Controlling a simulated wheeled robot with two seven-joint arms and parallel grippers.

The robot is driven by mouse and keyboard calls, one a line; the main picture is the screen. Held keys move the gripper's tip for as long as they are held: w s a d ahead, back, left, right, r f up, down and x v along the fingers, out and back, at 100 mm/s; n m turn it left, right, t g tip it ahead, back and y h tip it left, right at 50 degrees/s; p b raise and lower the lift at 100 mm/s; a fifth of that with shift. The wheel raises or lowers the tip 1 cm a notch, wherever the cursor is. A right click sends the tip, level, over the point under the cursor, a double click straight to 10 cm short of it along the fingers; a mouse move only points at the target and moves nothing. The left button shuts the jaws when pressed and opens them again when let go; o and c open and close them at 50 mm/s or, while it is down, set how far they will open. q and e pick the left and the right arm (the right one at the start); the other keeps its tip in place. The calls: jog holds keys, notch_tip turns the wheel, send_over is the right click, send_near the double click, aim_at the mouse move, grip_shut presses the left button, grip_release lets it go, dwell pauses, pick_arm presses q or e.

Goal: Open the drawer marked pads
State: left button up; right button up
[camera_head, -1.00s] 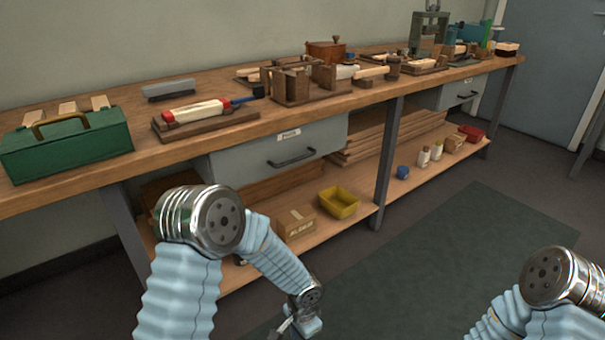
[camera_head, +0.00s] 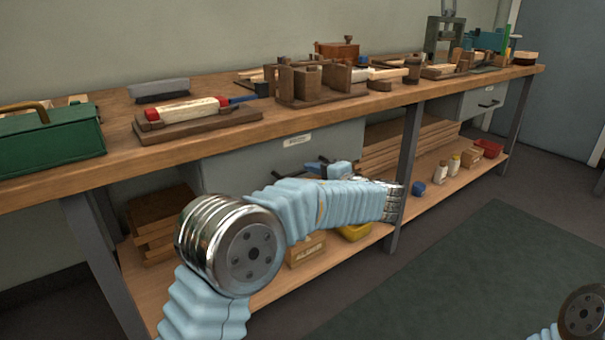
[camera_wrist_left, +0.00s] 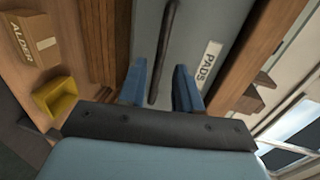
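The grey drawer (camera_head: 240,165) under the bench top carries a white label (camera_head: 297,140), which reads PADS in the left wrist view (camera_wrist_left: 208,65). The drawer looks shut. Its dark bar handle (camera_wrist_left: 165,45) runs between the two blue fingers of my left gripper (camera_wrist_left: 160,84) in the left wrist view. The fingers are apart, one on each side of the bar, with gaps to it. In the head view my left gripper (camera_head: 318,169) is at the drawer front, partly hidden by my forearm. My right gripper is out of view; only part of my right arm shows at the lower right.
A wooden bench top (camera_head: 270,125) with tools and a green toolbox (camera_head: 48,143) is above the drawer. The lower shelf holds a yellow bin (camera_wrist_left: 55,98) and an ALDER box (camera_wrist_left: 35,40). A dark bench leg (camera_head: 407,175) stands right of the drawer. The floor in front is clear.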

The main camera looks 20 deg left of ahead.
aim_at(304, 172)
pick_arm(q)
jog(key=x, duration=0.5)
jog(key=shift+w+a, duration=0.1)
jog(key=shift+a, duration=0.1)
grip_shut()
